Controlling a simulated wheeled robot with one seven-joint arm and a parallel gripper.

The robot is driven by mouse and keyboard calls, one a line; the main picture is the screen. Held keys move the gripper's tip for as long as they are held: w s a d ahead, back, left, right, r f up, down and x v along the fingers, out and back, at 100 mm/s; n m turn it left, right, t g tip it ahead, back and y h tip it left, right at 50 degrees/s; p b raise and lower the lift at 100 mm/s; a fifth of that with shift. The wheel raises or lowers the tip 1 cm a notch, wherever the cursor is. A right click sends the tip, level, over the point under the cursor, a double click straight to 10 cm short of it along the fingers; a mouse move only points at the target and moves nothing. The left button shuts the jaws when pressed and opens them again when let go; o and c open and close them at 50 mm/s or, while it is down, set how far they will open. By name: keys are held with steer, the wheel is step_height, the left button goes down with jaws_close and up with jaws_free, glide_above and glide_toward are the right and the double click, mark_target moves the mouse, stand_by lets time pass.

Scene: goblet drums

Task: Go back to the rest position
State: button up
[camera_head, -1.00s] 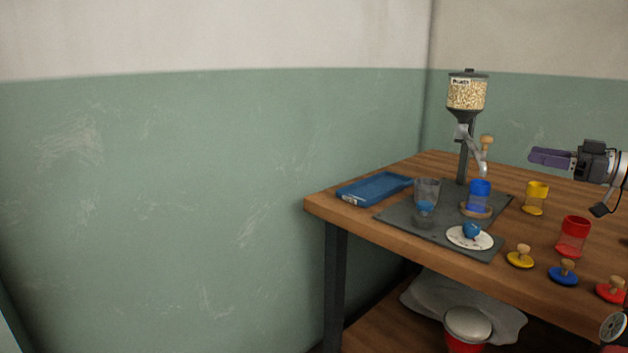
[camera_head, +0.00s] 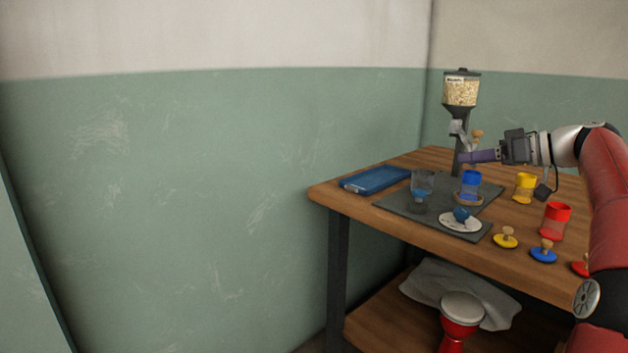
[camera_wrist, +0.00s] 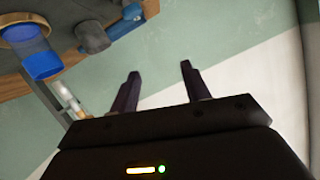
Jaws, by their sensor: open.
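My gripper (camera_head: 467,157) is raised above the right part of the table (camera_head: 335,192), its purple fingers pointing left in the head view. It hangs just in front of the dispenser's post and above the blue cup (camera_head: 470,186). In the wrist view my gripper (camera_wrist: 160,80) has its two fingers apart with nothing between them. The blue cup (camera_wrist: 40,58) also shows there at the upper left, on a round wooden ring. My red arm reaches in from the right edge of the head view.
A grain dispenser (camera_head: 461,92) stands at the back. On the table are a blue tray (camera_head: 375,180), a clear cup (camera_head: 422,185), a white plate (camera_head: 449,222), yellow (camera_head: 525,183) and red (camera_head: 556,218) cups, and knobbed lids. A red drum (camera_head: 461,320) is below.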

steer(key=s+a+f+m+g+h, duration=0.25)
steer(key=s+a+f, duration=0.2)
steer(key=a, duration=0.45)
steer(key=s+a+f+m+g+h, duration=0.1)
steer(key=s+a+f+h, duration=0.2)
steer(key=s+a, duration=0.45)
steer(key=s+a+f+m+h, duration=0.1)
steer(key=s+f+h, duration=0.1)
steer(key=s+f, duration=0.6)
steer(key=s+a+f+m+h, duration=0.1)
steer(key=s+f+m+h, duration=0.1)
steer(key=s+f, duration=0.7)
steer(key=s+h, duration=0.1)
steer(key=s, duration=0.5)
steer(key=shift+s+h, duration=0.3)
steer(key=shift+h, duration=0.05)
